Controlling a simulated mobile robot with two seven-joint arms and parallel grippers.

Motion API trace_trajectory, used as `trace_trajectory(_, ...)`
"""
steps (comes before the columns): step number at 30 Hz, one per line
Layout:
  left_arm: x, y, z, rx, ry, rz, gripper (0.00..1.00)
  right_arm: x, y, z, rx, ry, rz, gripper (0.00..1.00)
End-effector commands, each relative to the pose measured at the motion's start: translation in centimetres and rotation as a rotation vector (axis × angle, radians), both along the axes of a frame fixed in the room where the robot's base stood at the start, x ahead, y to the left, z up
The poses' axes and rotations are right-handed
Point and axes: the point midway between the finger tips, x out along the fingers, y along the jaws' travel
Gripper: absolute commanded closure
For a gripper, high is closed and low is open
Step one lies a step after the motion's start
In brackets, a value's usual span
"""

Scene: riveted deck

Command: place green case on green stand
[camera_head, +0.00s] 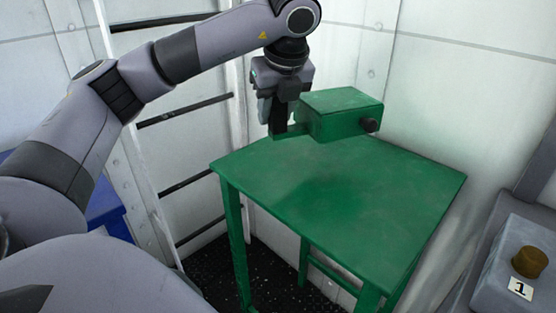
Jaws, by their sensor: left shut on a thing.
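The green case (342,116) is a box with a dark round knob on its right end. My left gripper (276,127) points down at the left end of the case and is shut on it, at a thin part there. The green stand (345,190) is a four-legged table below the case. The case is over the far part of the stand's top; I cannot tell whether its underside touches the top. The near and middle parts of the top are bare. My right gripper is not in view.
A white ladder frame with dark rungs (188,183) stands against the wall behind my left arm. A blue object (106,211) is partly hidden behind that arm. A grey box with a brown knob and a "1" label (519,289) is at the lower right.

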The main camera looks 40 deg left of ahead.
Motion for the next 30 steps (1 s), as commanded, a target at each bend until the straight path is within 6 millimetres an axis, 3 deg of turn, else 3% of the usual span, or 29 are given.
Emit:
trace_trajectory(1,0.0,0.0,-1.4,-0.002,-0.002,0.001,1.00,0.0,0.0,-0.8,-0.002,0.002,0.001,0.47)
trace_trajectory(4,0.0,0.0,-3.0,-0.001,-0.004,0.001,1.00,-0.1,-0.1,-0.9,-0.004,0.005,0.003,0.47)
trace_trajectory(13,0.0,0.0,-5.2,-0.002,-0.006,0.001,1.00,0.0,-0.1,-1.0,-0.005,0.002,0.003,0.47)
trace_trajectory(21,0.0,0.0,-8.7,-0.001,-0.004,0.000,1.00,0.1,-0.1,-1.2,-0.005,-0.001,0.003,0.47)
trace_trajectory(30,0.1,0.0,-9.0,-0.002,-0.006,0.000,1.00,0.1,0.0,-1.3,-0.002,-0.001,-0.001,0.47)
